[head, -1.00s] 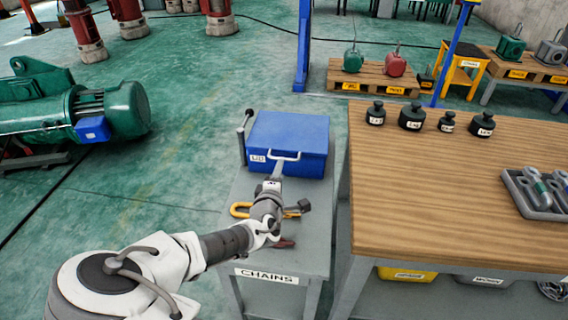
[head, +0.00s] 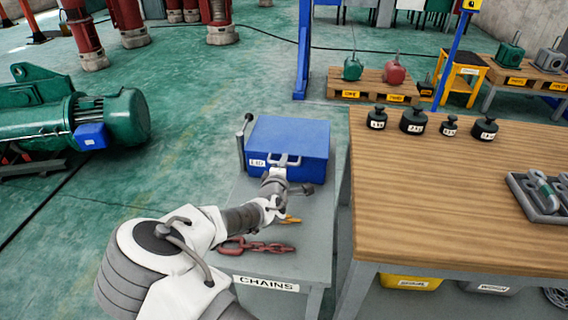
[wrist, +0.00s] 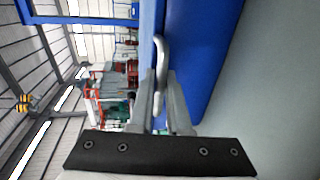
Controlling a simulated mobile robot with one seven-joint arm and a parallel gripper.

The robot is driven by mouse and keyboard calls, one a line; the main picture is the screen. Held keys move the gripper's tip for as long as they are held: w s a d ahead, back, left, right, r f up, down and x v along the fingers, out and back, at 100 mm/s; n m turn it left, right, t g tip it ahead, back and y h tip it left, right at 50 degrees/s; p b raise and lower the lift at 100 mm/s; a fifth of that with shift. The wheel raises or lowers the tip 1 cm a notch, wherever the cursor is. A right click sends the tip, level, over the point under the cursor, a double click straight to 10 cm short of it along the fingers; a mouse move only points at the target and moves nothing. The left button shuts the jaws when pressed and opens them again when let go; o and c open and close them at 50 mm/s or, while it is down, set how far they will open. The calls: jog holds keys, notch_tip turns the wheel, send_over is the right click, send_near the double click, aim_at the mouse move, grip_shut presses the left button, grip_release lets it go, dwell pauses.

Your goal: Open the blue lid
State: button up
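The blue lid (head: 290,137) lies closed on top of the blue box, which stands on the grey bench. A "LID" label is on the box's front left. A grey U-shaped handle (head: 284,160) sits at the front; it also shows close up in the wrist view (wrist: 161,62). My gripper (wrist: 162,88) reaches the handle from the front, with one finger on each side of it. The fingers look closed on the bar. In the head view my gripper (head: 280,170) partly hides the handle and the box front.
A red chain (head: 255,246) and a mostly hidden yellow piece (head: 290,220) lie on the grey bench (head: 315,235) below my arm. An upright lever (head: 242,140) stands at the box's left. A wooden table (head: 440,190) with black weights (head: 413,121) is close on the right.

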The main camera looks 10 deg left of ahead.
grip_shut()
dwell(1.0)
jog(key=shift+r, duration=0.1)
